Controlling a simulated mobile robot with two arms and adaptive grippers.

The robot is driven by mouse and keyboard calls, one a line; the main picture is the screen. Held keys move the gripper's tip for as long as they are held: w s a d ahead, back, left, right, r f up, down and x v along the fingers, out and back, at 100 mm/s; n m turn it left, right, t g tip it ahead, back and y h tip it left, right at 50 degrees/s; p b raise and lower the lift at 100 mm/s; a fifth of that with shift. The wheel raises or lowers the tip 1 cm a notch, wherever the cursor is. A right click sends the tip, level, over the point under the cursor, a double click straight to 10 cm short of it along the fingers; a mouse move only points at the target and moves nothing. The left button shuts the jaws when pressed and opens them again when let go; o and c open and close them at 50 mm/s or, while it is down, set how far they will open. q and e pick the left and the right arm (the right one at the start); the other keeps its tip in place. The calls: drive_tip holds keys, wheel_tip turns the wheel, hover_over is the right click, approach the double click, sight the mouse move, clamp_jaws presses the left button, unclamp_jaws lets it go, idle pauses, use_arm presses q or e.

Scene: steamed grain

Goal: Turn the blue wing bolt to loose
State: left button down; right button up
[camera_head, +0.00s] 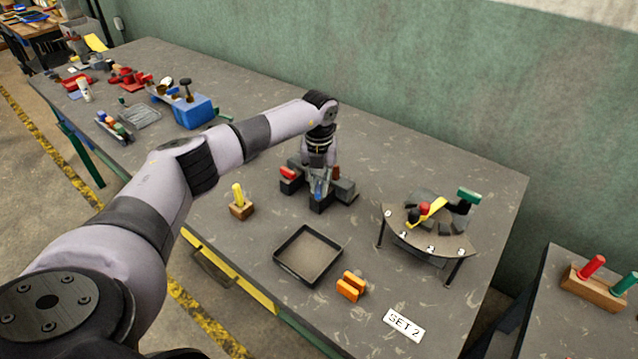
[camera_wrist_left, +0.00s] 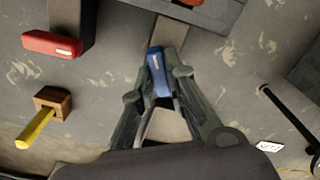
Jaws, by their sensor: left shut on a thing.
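The blue wing bolt (camera_wrist_left: 158,72) is between the fingertips of my left gripper (camera_wrist_left: 160,80) in the left wrist view, and the fingers are closed on it. In the head view my left gripper (camera_head: 321,180) points straight down over a group of dark grey blocks (camera_head: 342,190). A small part of the blue wing bolt (camera_head: 320,188) shows there between the fingers. A red wing bolt (camera_head: 288,173) sits on the block just left of the gripper; it also shows in the left wrist view (camera_wrist_left: 52,44). My right gripper is not in view.
A yellow-handled piece in a wooden block (camera_head: 241,209), a black tray (camera_head: 308,255) and orange blocks (camera_head: 350,286) stand nearer the front. A curved stand (camera_head: 430,236) with a yellow lever is at right. A blue vise-like piece (camera_head: 190,109) is further left.

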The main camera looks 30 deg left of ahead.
sight(319, 187)
use_arm(q)
drive_tip(key=shift+w+r, duration=0.1)
drive_tip(key=c, duration=1.6)
unclamp_jaws()
wheel_tip(319, 187, up, 12)
drive_tip(key=shift+f, duration=0.2)
